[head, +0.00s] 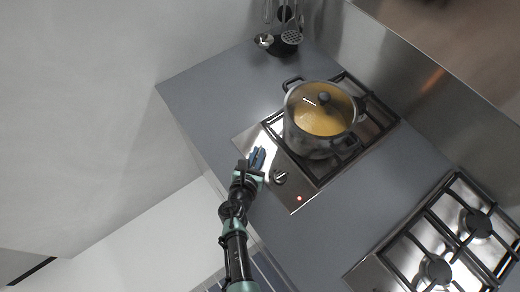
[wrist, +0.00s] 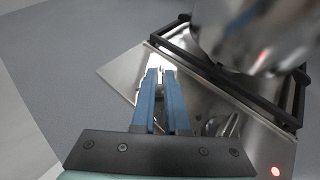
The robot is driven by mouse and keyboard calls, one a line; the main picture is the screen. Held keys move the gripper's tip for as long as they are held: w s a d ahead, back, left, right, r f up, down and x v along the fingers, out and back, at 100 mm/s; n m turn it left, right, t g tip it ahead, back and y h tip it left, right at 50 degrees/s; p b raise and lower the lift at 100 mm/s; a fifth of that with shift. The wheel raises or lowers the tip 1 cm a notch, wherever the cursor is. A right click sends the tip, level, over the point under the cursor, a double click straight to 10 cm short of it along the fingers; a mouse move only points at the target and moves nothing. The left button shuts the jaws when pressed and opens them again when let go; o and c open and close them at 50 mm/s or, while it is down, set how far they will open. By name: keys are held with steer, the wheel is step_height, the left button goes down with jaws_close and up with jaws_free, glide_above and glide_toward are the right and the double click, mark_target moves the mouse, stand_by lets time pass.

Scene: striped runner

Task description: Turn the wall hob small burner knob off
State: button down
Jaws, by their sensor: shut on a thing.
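The steel hob (head: 307,192) with the pot on it lies on the grey counter, and its control strip is on the side toward me. My gripper (head: 258,157) reaches down to the far-left part of this strip. In the wrist view its blue fingers (wrist: 160,84) are nearly parallel and shut on a small shiny knob, mostly hidden between the tips. I take it for the small burner knob; its turn angle cannot be told. A second knob (head: 280,177) stands free to the right of the fingers, and it also shows in the wrist view (wrist: 228,125).
A steel pot (head: 321,118) with a glass lid stands on the black grate, close beyond my gripper. A red light (head: 299,198) glows on the strip. A second hob (head: 437,270) is at lower right. A utensil holder (head: 283,45) stands at the back. The left counter is clear.

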steer(key=shift+w+a+m+h+b, duration=0.25)
steer(key=shift+a+m+h+b, duration=0.2)
steer(key=shift+m+h, duration=0.55)
steer(key=m+g+h+b, duration=0.2)
steer(key=b, duration=0.1)
steer(key=shift+w+a+f+h, duration=0.15)
steer(key=shift+f+h, duration=0.05)
steer(key=shift+h, duration=0.2)
steer(key=m+g+h+b, duration=0.2)
steer(key=b, duration=0.1)
steer(key=shift+w+a+r+m, duration=0.1)
steer(key=shift+w+m, duration=0.05)
steer(key=shift+m, duration=0.25)
steer(key=shift+r+m+g+b, duration=0.1)
steer(key=shift+m+g+b, duration=0.2)
steer(key=shift+b, duration=0.35)
steer(key=shift+r+h, duration=0.1)
steer(key=shift+h, duration=0.3)
steer(key=c, duration=0.9)
jaws_free()
